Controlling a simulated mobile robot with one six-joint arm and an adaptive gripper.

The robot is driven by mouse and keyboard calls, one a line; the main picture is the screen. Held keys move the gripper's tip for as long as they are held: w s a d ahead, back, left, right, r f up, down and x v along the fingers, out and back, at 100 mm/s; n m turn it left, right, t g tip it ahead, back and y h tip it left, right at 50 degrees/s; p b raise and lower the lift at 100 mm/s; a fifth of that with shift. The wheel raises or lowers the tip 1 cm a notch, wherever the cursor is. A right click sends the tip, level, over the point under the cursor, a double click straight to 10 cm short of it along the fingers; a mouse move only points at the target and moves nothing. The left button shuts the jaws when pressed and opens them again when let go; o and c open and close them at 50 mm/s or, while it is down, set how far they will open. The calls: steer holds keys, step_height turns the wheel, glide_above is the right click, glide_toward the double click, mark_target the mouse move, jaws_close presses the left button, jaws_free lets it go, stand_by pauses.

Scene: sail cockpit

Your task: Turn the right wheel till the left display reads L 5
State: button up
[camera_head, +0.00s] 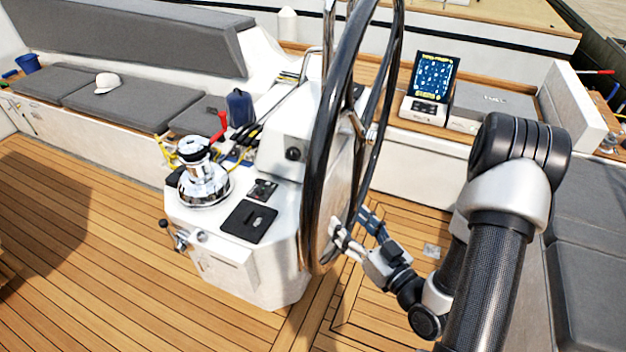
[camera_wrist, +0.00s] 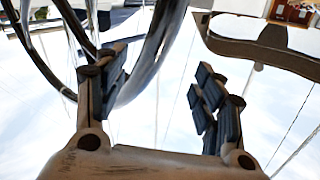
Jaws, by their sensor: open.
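The large steering wheel (camera_head: 321,130) with a dark rim stands nearly edge-on in the middle of the head view, with a second wheel-like rim just behind it. My gripper (camera_head: 353,228) is at the wheel's lower right side, with its fingers apart. In the wrist view, the rim (camera_wrist: 160,40) passes close to the left finger of my gripper (camera_wrist: 160,82); I cannot tell whether they touch. A lit screen (camera_head: 435,76) with yellow and blue marks stands at the back right. Its text is too small to read, and I see no clear "L" reading.
A white console with a silver winch (camera_head: 204,184) and a red handle stands left of the wheel. Grey cushioned benches (camera_head: 135,103) line the back left, with a white cap (camera_head: 107,82). Grey seats (camera_head: 590,260) flank my arm at right. The wooden deck (camera_head: 90,240) is open at left.

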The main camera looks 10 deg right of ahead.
mark_target(319, 189)
steer(key=b+x, duration=0.1)
steer(key=x, duration=1.5)
steer(key=shift+w+a+f+b, duration=0.1)
steer(key=shift+w+b, duration=0.25)
steer(key=shift+w, duration=0.05)
steer(key=shift+c, duration=0.3)
steer(key=c, duration=1.3)
steer(key=shift+c, duration=0.3)
